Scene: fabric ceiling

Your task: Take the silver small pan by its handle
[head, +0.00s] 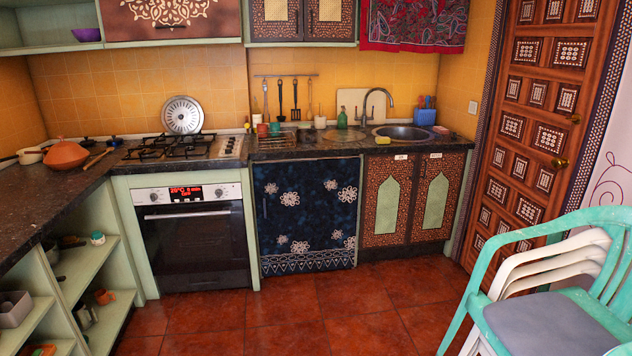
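I cannot clearly tell which thing is the silver small pan. A pale, light-coloured pot (31,157) stands at the far left end of the counter, next to an orange tagine (66,154); its metal and handle are too small to make out. A round silver disc with a patterned face (183,115) stands upright behind the stove (168,148). A small metallic vessel (85,317) sits in the open lower shelves at left, partly in shadow. Neither of my grippers shows in the head view.
A dark countertop (40,203) runs along the left and back walls. An oven (193,240) is below the stove. A sink (402,133) is at the back right. Stacked plastic chairs (551,327) block the right front. The red tiled floor (290,318) is clear in the middle.

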